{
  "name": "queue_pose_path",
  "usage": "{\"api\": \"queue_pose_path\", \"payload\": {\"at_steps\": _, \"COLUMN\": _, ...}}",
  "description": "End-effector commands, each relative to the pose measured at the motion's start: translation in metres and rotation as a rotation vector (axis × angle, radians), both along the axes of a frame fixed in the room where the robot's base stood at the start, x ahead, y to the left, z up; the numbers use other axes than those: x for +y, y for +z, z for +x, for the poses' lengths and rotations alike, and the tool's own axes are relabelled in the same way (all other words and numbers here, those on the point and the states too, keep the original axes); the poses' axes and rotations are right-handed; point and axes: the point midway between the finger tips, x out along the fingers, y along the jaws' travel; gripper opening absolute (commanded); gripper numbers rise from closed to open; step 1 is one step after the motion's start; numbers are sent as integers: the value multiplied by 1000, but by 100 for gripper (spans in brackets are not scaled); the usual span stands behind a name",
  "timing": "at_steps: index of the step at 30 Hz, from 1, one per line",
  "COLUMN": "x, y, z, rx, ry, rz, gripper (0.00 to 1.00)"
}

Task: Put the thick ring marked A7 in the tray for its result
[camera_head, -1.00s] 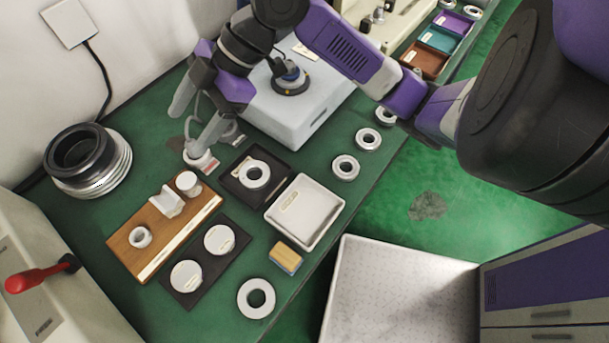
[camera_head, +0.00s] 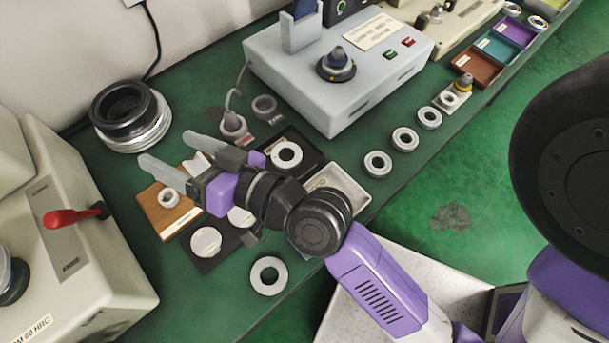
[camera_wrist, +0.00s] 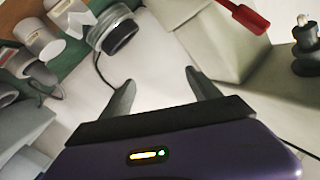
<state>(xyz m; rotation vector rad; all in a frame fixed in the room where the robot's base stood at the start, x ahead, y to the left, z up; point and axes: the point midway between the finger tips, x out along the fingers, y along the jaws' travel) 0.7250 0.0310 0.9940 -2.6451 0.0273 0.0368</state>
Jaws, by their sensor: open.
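I cannot read the mark A7 on any ring. Three pale rings, the nearest being (camera_head: 377,164), lie in a row along the table's right edge. Another flat ring (camera_head: 268,275) lies at the front, and one (camera_head: 286,155) sits on a dark square tray. Brown (camera_head: 476,67), teal (camera_head: 497,48) and purple (camera_head: 515,31) trays stand at the far right; their labels are too small to read. My gripper (camera_head: 178,155) is open and empty, raised above the wooden block's area and pointing left. Its spread fingers (camera_wrist: 160,82) show in the wrist view with nothing between them.
A grey machine (camera_head: 325,85) with a dark knob stands at the back. A wooden block (camera_head: 165,215), dark pad with pale discs (camera_head: 206,242) and partly hidden white tray (camera_head: 350,184) lie below my arm. A machine with a red lever (camera_head: 75,216) fills the left.

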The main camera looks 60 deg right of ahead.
Motion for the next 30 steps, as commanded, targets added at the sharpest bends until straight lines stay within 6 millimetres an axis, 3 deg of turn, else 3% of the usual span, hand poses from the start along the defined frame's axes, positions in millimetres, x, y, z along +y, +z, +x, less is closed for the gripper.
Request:
{"api": "queue_pose_path", "payload": {"at_steps": 1, "x": 6, "y": -21, "z": -23, "rx": 45, "ry": -16, "rz": 0, "gripper": 71}}
{"api": "queue_pose_path", "payload": {"at_steps": 3, "x": 6, "y": -42, "z": -54, "rx": 92, "ry": -46, "rz": -21, "gripper": 71}}
{"api": "queue_pose_path", "payload": {"at_steps": 7, "x": 2, "y": -71, "z": -115, "rx": 171, "ry": -70, "rz": -105, "gripper": 71}}
{"api": "queue_pose_path", "payload": {"at_steps": 12, "x": -12, "y": -87, "z": -191, "rx": 235, "ry": -35, "rz": -272, "gripper": 71}}
{"api": "queue_pose_path", "payload": {"at_steps": 15, "x": -20, "y": -86, "z": -223, "rx": 245, "ry": 10, "rz": -368, "gripper": 71}}
{"api": "queue_pose_path", "payload": {"at_steps": 21, "x": -30, "y": -79, "z": -254, "rx": 240, "ry": 79, "rz": -478, "gripper": 71}}
{"api": "queue_pose_path", "payload": {"at_steps": 30, "x": -31, "y": -77, "z": -257, "rx": 238, "ry": 88, "rz": -493, "gripper": 71}}
